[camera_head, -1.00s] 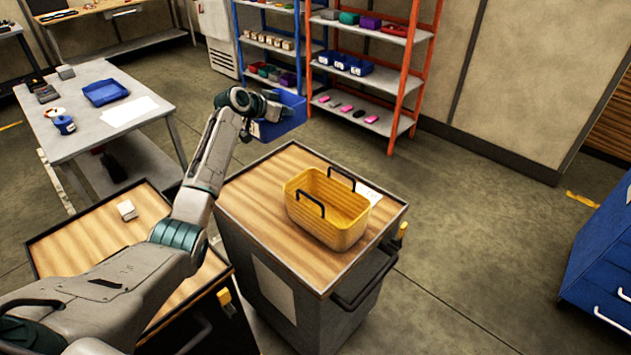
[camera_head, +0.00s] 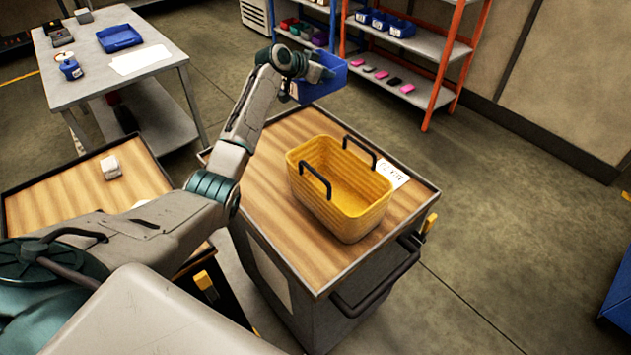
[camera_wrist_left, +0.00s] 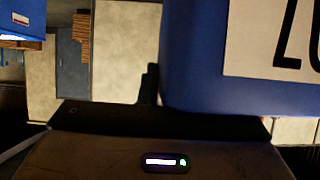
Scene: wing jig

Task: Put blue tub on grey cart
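The blue tub (camera_head: 322,78) is held up at the end of my left arm, above the far edge of the grey cart (camera_head: 262,150). My left gripper (camera_head: 306,74) is at the tub's near left side and looks shut on its wall; the fingertips are mostly hidden. In the left wrist view the tub (camera_wrist_left: 200,70) fills the upper right, close to the gripper, with a white label on it. The cart has a wood-look top and grey sides. My right gripper is in neither current view.
A yellow basket (camera_head: 340,190) with black handles stands on the cart's right part, beside a white label card (camera_head: 392,174). The cart top's left part is bare. A second wood-topped cart (camera_head: 60,200) holds a small white box (camera_head: 110,167). A grey table (camera_head: 160,75) stands behind.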

